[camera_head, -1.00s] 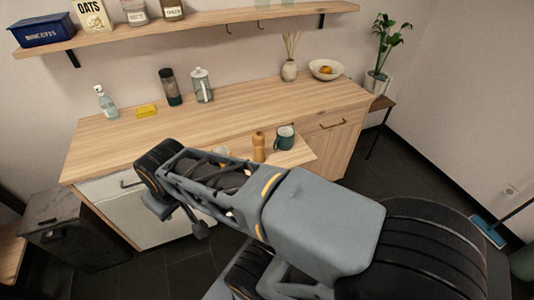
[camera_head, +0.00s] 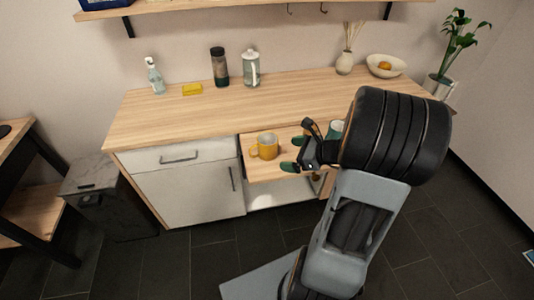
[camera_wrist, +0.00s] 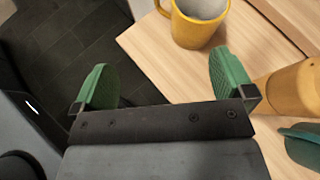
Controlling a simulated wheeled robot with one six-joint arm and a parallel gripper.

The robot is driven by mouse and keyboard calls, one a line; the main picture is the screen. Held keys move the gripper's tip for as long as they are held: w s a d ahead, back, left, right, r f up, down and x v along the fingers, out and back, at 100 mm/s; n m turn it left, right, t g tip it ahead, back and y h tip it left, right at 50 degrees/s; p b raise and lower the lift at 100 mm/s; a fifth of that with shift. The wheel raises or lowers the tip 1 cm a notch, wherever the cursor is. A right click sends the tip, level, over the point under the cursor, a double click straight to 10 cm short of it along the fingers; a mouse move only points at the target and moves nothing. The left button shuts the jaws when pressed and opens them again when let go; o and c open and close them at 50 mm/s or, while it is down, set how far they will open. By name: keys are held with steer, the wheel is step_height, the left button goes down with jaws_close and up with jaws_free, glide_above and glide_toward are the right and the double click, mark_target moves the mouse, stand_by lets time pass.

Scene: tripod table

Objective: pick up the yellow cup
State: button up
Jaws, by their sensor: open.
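The yellow cup (camera_head: 265,146) stands upright on a pull-out wooden board (camera_head: 262,172) at the front of the counter, its handle to the left. In the wrist view the yellow cup (camera_wrist: 196,22) is at the top, beyond the fingertips, with its grey inside showing. My gripper (camera_head: 293,154) is open and empty to the right of the cup, with its green fingers apart from it. In the wrist view my gripper (camera_wrist: 163,80) has its fingers spread wide with nothing between them.
A wooden mill-like object (camera_wrist: 296,88) stands close by the right finger in the wrist view. A green mug (camera_head: 335,128) is partly hidden behind my arm. The counter (camera_head: 190,118) holds a spray bottle (camera_head: 154,76), yellow sponge (camera_head: 192,90) and jars at the back.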

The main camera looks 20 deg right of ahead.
mark_target(276, 148)
steer(key=d+m, duration=0.1)
steer(key=d+f+m+t, duration=0.1)
steer(key=w+d+m, duration=0.1)
steer(key=shift+d+f+t+h, duration=0.15)
steer(key=shift+f+t+h, duration=0.2)
steer(key=shift+t+h, duration=0.05)
steer(key=shift+m, duration=0.3)
steer(key=x, duration=0.6)
steer(key=shift+w+d+f+b, duration=0.1)
steer(key=shift+w+d+b, duration=0.05)
steer(key=shift+w+b, duration=0.2)
steer(key=shift+x, duration=3.25)
steer(key=shift+c, duration=0.2)
steer(key=c, duration=1)
step_height(276, 148, up, 10)
steer(key=p, duration=0.1)
steer(key=shift+r, duration=0.2)
